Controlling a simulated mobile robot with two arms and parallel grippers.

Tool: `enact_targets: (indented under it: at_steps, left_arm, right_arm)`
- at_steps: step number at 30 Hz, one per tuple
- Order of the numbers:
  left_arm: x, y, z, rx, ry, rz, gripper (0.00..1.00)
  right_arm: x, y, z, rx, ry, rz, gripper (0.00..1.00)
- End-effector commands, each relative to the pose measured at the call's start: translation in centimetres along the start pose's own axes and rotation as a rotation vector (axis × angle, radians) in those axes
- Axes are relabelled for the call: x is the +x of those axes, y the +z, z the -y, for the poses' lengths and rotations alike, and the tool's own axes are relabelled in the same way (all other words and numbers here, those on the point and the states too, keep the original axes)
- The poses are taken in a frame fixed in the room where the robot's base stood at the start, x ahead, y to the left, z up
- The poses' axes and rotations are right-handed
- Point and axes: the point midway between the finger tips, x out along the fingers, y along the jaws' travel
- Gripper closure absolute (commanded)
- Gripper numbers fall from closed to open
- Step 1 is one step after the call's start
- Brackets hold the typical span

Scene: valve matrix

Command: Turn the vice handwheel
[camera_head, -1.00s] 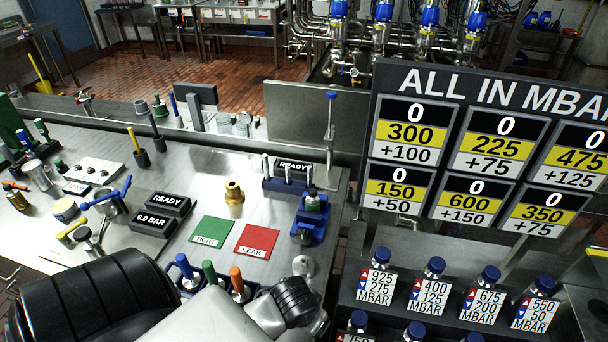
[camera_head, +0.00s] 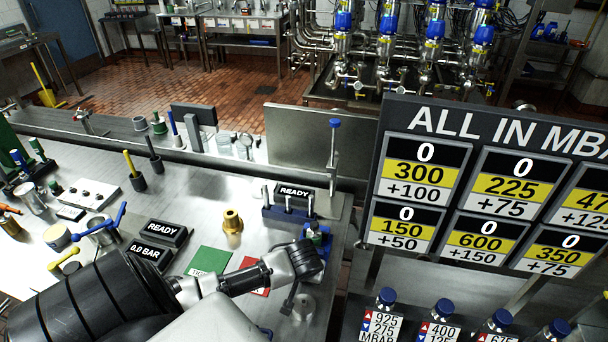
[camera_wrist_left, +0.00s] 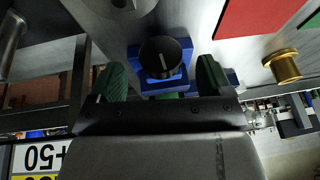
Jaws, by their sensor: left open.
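The small blue vice (camera_head: 318,236) stands near the right end of the steel bench, partly hidden behind my left arm. In the left wrist view its blue body (camera_wrist_left: 147,58) shows, with a round black knob (camera_wrist_left: 165,57) bearing a white line, which looks like the handwheel. My left gripper (camera_wrist_left: 162,68) is open. Its two green fingers stand on either side of the knob, with visible gaps, so it is not gripped. In the head view the fingers are hidden behind my wrist. My right gripper is not in view.
A brass fitting (camera_head: 232,222), a green mat (camera_head: 208,262) and a red mat (camera_head: 252,264) lie left of the vice. A rack with a READY display (camera_head: 294,190) stands behind it. A round metal piece (camera_head: 302,305) stands in front. A pressure board (camera_head: 470,185) is right.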

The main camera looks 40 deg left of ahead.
Motion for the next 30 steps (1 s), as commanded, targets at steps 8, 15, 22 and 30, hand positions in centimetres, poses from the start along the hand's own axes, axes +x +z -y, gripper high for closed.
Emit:
enact_targets:
  at_steps: [8,15,22,30]
  left_arm:
    - [2.7,-0.1,0.0,0.0,0.0,-0.001,0.2]
    - [3.0,0.0,0.0,0.001,0.0,-0.001,0.2]
    - [3.0,0.0,0.0,0.001,0.0,-0.001,0.43]
    - [3.0,0.0,0.0,0.002,-0.001,-0.001,0.7]
  right_arm:
    - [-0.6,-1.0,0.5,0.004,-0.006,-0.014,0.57]
    - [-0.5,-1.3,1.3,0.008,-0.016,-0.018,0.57]
    - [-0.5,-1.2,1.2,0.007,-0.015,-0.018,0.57]
    - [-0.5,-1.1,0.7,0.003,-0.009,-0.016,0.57]
